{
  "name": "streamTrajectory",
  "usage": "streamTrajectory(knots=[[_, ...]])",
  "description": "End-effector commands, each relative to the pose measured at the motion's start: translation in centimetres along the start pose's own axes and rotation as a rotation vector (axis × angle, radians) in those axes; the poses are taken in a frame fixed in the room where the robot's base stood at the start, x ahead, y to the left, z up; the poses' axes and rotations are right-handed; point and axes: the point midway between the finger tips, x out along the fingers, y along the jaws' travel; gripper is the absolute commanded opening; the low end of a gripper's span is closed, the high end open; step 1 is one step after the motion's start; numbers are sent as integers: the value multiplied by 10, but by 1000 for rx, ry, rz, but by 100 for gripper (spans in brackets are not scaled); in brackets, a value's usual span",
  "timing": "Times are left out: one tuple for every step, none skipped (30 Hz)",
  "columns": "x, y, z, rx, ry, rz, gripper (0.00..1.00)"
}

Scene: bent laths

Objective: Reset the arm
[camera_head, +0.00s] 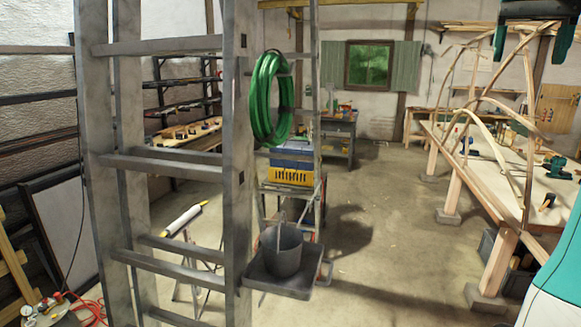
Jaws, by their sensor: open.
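My gripper (532,43) shows at the top right edge, with its dark body partly cut off by the frame. Its two green fingers point down and stand wide apart, with nothing held. Behind and below it, bent wooden laths (530,100) arch up over the long wooden workbench (437,131). One lath passes behind the space between the fingers; I cannot tell how far it is from them.
A metal ladder (238,170) stands close at left. A green hose coil (263,100) hangs there, above a blue and yellow crate (291,176). A grey bucket (283,250) stands on a small platform. The concrete floor (390,240) is clear between ladder and workbench.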

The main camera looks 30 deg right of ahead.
Motion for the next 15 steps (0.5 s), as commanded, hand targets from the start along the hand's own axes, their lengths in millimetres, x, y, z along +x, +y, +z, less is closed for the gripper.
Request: streamTrajectory(knots=[[10,-6,2,-29,1,1,70],[14,-10,2,-47,3,1,70],[20,-15,2,-70,5,2,70],[25,-19,3,-87,7,2,70],[31,-24,4,-110,9,2,70],[38,-29,5,-138,11,2,70],[45,-35,6,-163,14,2,70],[52,-40,7,-188,15,2,70],[62,-48,9,-225,19,0,70],[70,-54,11,-254,21,-1,70],[79,-60,13,-286,22,-2,70],[90,-69,17,-331,26,-5,70],[99,-76,20,-364,29,-7,70],[110,-83,24,-402,31,-10,70],[124,-94,30,-454,34,-15,70]])
